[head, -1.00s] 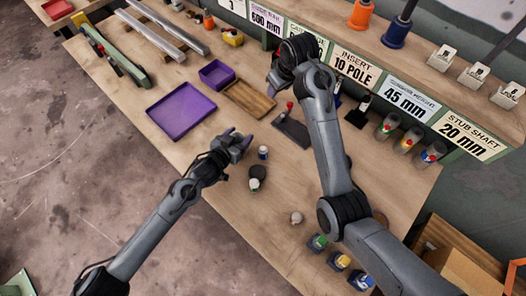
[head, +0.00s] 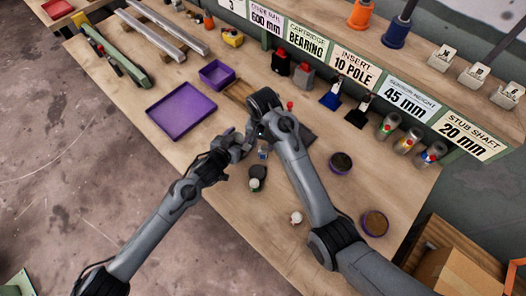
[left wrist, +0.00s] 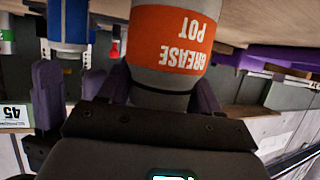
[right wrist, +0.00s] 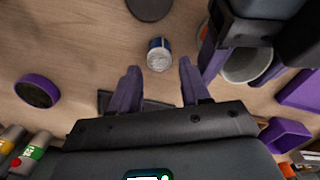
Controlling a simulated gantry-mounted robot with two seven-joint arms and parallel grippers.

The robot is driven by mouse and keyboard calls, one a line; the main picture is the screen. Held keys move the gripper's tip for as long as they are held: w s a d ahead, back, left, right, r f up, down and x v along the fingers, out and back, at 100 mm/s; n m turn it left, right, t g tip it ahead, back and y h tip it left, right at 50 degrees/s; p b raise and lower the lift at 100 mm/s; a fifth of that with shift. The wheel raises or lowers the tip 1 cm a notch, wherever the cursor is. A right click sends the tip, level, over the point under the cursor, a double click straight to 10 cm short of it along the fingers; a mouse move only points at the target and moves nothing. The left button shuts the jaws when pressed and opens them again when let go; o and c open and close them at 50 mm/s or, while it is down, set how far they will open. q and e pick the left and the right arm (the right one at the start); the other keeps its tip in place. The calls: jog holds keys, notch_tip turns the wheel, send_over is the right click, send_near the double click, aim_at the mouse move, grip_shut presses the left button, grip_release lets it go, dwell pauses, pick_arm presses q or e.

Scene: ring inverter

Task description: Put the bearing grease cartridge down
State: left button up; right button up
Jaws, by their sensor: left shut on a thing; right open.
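A grey pot with an orange label reading GREASE POT (left wrist: 172,38) is between the fingers of my left gripper (left wrist: 160,80), which is shut on it. I see no other thing that I can name as the bearing grease cartridge. In the head view my left gripper (head: 241,145) is above the table's near edge. A small blue and white can (right wrist: 158,53) stands on the table and also shows in the left wrist view (left wrist: 68,24).
A dark round piece (head: 258,171) lies near the can, with a small whitish piece (head: 296,217) to the right. Two purple-rimmed round pieces (head: 340,162) (head: 375,224) lie right of my right arm. A purple tray (head: 181,112) and a purple bin (head: 216,73) stand left.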

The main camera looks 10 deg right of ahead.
aim_at(263, 148)
notch_tip(263, 148, down, 5)
jog(key=shift+f, duration=0.1)
dwell(0.3)
grip_shut()
jog(key=shift+r, duration=5.1)
